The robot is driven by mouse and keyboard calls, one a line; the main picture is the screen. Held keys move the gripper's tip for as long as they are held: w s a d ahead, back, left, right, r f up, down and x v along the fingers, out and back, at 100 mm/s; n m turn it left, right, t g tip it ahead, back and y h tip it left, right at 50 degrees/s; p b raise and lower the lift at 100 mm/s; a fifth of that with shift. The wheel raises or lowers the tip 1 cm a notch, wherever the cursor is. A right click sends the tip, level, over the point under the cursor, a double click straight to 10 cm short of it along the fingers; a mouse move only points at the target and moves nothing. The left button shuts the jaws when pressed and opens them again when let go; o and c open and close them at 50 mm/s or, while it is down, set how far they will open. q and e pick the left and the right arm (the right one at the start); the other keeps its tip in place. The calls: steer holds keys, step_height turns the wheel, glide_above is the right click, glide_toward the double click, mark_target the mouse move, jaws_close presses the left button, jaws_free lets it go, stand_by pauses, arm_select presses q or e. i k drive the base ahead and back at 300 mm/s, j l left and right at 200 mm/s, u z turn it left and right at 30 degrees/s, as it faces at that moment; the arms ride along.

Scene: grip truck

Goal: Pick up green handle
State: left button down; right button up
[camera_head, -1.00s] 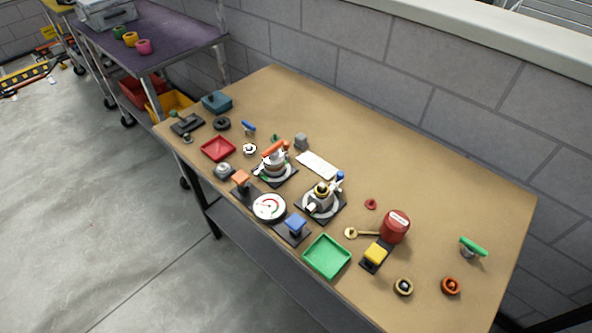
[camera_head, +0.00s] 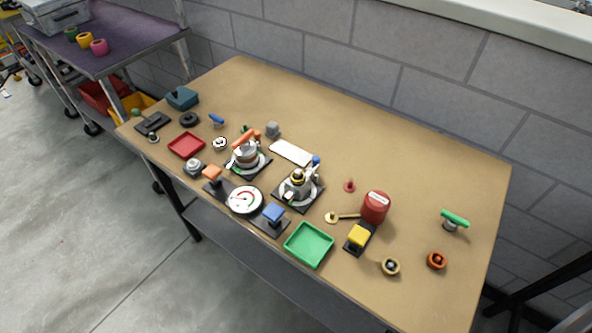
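A green handle (camera_head: 455,218) sits on a short grey stem near the right end of the brown workbench (camera_head: 420,165). It lies tilted slightly, with its bar running from upper left to lower right. Bare bench surrounds it, and nothing touches the bar. Neither of my grippers shows in the head view, so their positions and states are hidden.
A green tray (camera_head: 309,245) lies at the front edge. Several fixtures crowd the bench's middle and left. A purple-topped cart (camera_head: 110,40) stands at the left; the back right is clear.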

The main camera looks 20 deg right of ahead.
mark_target(449, 216)
steer(key=z, duration=1.9)
steer(key=j+u, duration=0.1)
steer(key=u, duration=0.7)
steer(key=j+u, duration=0.15)
steer(key=u, duration=0.2)
steer(key=z, duration=1.3)
